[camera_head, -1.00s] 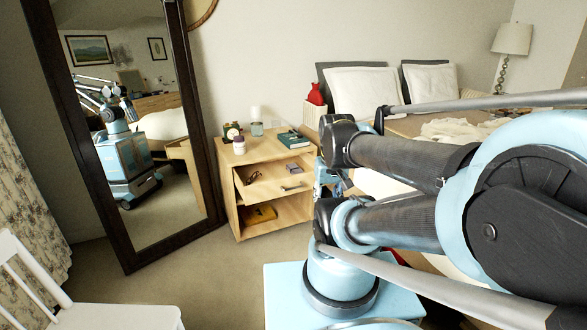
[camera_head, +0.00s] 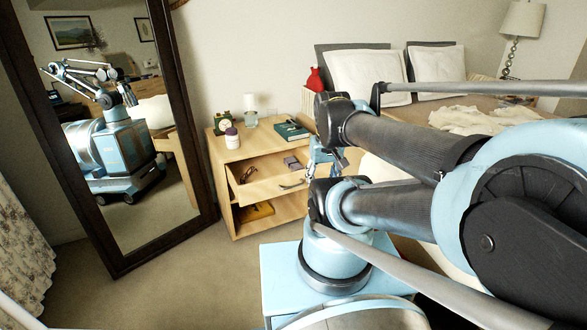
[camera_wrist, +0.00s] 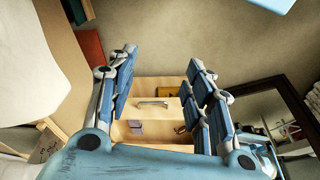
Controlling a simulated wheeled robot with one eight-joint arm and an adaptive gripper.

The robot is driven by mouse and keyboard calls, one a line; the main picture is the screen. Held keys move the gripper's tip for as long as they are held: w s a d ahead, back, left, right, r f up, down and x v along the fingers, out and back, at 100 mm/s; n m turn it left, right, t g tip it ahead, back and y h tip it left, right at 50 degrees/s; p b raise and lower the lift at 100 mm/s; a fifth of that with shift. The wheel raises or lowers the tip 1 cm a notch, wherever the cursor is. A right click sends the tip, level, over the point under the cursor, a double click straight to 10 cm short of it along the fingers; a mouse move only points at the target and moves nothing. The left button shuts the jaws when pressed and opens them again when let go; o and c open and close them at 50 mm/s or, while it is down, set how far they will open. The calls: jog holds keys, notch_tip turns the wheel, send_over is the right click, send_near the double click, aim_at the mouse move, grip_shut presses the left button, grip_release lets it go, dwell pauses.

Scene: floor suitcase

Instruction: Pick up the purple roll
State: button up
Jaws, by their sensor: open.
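A small purple-grey thing (camera_head: 293,162), perhaps the purple roll, lies in the nightstand's open drawer (camera_head: 268,186), at its right side in the head view. It also shows in the wrist view (camera_wrist: 135,127), between my fingers in the picture but beyond them; its exact shape is too small to tell. My gripper (camera_wrist: 165,90) is open and empty, facing the nightstand. In the head view my gripper (camera_head: 319,158) is partly hidden behind my arm, near the drawer's right side.
Glasses (camera_head: 248,174) lie in the drawer. A tall mirror (camera_head: 117,270) stands left; the bed is right.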

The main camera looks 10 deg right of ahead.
jog(key=o, duration=0.3)
jog(key=shift+s+r, duration=0.1)
jog(key=shift+r, duration=0.15)
jog(key=w+r, duration=0.4)
jog(key=w, duration=0.7)
jog(key=n+t+y, duration=0.1)
jog(key=n+t, duration=0.1)
jog(key=n, duration=0.1)
send_over(294, 163)
jog(key=s+d, duration=0.2)
jog(key=f, duration=2.6)
jog(key=shift+s+a+f, duration=0.1)
jog(key=shift+a+f, duration=0.05)
jog(key=shift+a, duration=0.1)
jog(key=shift+a+x, duration=0.2)
jog(key=shift+x, duration=1.2)
jog(key=shift+a+x, duration=0.2)
jog(key=shift+x, duration=1.15)
jog(key=c, duration=1.1)
